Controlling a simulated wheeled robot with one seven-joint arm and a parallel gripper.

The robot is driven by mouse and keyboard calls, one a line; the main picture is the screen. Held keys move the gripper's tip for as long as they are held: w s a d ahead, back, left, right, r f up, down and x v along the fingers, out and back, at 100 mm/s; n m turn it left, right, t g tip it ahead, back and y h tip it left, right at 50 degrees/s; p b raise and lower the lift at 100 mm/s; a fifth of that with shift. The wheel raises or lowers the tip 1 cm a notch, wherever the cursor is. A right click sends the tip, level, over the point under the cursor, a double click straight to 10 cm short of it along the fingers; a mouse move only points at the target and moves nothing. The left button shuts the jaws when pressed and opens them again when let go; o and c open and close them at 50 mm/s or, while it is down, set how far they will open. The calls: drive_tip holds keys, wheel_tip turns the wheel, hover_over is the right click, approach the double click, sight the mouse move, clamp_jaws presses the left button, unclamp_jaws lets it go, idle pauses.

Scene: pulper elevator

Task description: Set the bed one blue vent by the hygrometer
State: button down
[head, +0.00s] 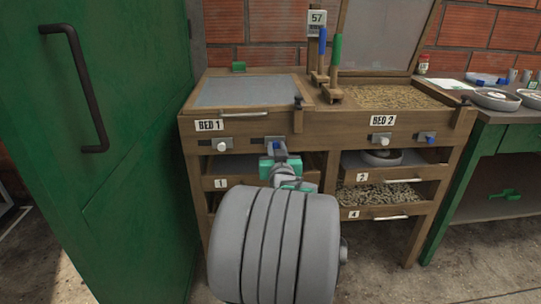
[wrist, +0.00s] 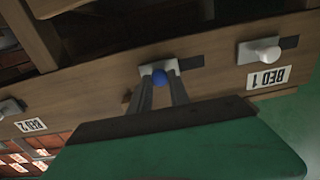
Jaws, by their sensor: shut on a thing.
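The blue vent knob of bed 1 (wrist: 160,77) sits on a small metal plate in the wrist view, which is upside down. My gripper (wrist: 161,88) has its fingers closed on the knob. A dark slot (wrist: 190,62) shows beside the plate, on the picture's right. In the head view my gripper (head: 280,150) is at the bed 1 front, right of the white knob (head: 222,145) and the BED 1 label (head: 209,126); it and my arm largely hide the blue knob there. The hygrometer (head: 317,18) stands at the back and reads 57; its smaller lines are too small to read.
Blue (head: 322,45) and green (head: 336,52) levers rise between the beds. Bed 2 has a white knob (head: 381,139) and a blue knob (head: 430,138). Drawers (head: 385,195) lie below. A green cabinet (head: 100,150) stands close on the left, a green workbench (head: 510,135) on the right.

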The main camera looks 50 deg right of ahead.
drive_tip(key=shift+s+d, duration=0.15)
drive_tip(key=shift+s, duration=0.05)
drive_tip(key=c, duration=1.2)
unclamp_jaws()
drive_tip(key=shift+c, duration=0.2)
drive_tip(key=shift+s+a+p, duration=0.15)
drive_tip(key=shift+a+p, duration=0.1)
drive_tip(key=shift+p, duration=0.05)
drive_tip(key=p+v, duration=0.1)
drive_tip(key=v, duration=0.6)
drive_tip(key=shift+a, duration=0.1)
